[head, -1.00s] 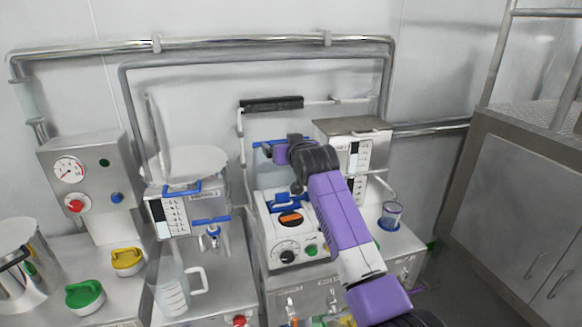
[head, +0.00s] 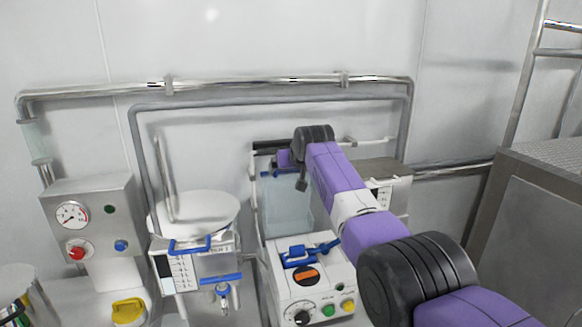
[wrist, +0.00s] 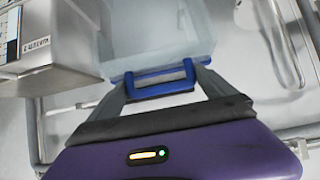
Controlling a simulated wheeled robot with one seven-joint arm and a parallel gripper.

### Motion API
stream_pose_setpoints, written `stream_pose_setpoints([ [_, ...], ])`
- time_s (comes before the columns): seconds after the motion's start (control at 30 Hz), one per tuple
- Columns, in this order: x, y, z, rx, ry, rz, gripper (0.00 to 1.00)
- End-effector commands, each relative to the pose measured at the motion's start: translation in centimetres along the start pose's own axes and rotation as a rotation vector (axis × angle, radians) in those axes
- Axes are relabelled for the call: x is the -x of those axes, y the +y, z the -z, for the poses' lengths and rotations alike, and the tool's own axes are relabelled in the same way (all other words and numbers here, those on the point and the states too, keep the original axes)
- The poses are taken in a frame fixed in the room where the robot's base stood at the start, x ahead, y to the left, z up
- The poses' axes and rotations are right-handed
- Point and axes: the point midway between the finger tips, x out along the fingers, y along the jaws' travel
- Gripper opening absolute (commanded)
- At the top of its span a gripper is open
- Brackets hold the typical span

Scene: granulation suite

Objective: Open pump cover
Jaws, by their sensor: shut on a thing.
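The pump is a white box (head: 277,292) with a blue piece (head: 303,256) on top, an orange-marked disc, a dial and coloured buttons. Its clear cover (head: 286,208) stands about upright behind the blue piece. In the wrist view the clear cover (wrist: 150,40) has a blue handle (wrist: 160,90) along its near edge. My gripper (head: 276,172) is at the cover's top edge, shut on the handle. In the wrist view the fingers of my gripper (wrist: 161,82) reach both ends of the handle. The head view partly hides the grip behind my wrist.
A hopper unit with a white round bowl (head: 195,214) and raised lid stands left of the pump. A gauge box (head: 90,222) is further left. A steel-topped unit (head: 385,170) is close on the right behind my arm. Pipes (head: 250,88) run along the back wall.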

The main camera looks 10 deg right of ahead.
Motion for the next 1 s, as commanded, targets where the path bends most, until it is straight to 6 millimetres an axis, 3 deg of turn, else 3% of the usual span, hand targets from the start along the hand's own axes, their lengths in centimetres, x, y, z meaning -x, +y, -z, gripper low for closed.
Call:
stream_pose_setpoints([
  [0.03,0.45,-0.1,0.98,0.0,0.006,0.002,0.21],
  [0.73,0.39,-0.07,1.02,0.0,-0.018,0.001,0.21],
  [0.77,0.39,-0.07,1.03,0.0,-0.018,0.001,1.0],
  [1.0,0.2,-0.03,0.55,0.0,-0.026,0.0,1.0],
])
